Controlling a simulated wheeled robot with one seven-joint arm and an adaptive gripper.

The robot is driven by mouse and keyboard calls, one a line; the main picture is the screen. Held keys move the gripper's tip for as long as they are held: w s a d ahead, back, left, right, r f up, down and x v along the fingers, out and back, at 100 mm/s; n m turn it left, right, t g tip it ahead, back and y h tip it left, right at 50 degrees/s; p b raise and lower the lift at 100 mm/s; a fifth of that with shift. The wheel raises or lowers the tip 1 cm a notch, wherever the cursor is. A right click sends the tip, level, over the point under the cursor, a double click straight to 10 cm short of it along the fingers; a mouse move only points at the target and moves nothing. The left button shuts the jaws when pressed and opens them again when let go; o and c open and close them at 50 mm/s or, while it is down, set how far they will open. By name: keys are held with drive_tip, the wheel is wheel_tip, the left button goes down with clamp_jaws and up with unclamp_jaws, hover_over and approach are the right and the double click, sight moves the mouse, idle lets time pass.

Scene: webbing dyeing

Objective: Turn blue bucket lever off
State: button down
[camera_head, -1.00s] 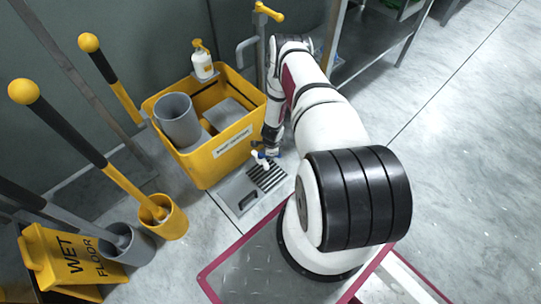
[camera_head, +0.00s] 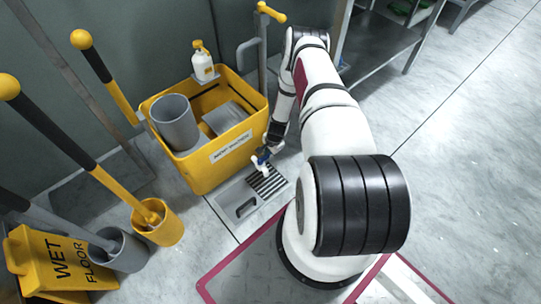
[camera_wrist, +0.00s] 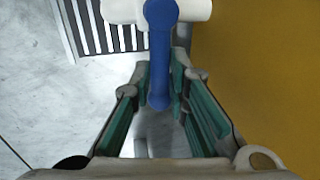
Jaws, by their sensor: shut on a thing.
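The yellow bucket (camera_head: 190,168) stands on the floor against the wall, with a label on its front. A white tap (camera_head: 261,166) with a blue lever (camera_head: 263,156) sticks out near its front right corner. In the wrist view, the blue lever (camera_wrist: 161,40) runs from the white tap body (camera_wrist: 118,10) down between the fingers. My gripper (camera_wrist: 160,82) is shut on the lever's lower part, one finger on each side. In the head view, my gripper (camera_head: 270,151) is small at the tap, and its fingers are hard to make out.
A floor drain grate (camera_head: 268,180) lies below the tap. A grey cup (camera_head: 174,122) and a soap bottle (camera_head: 203,66) are at the bucket. Left are a small yellow pail (camera_head: 158,226) with a brush and a wet floor sign (camera_head: 62,262). A metal shelf stands behind my arm.

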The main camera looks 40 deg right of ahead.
idle(0.5)
drive_tip(key=c, duration=1.5)
unclamp_jaws()
drive_tip(key=shift+c, duration=0.2)
wheel_tip(320, 180, up, 12)
drive_tip(key=s, duration=0.2)
drive_tip(key=shift+s+f, duration=0.15)
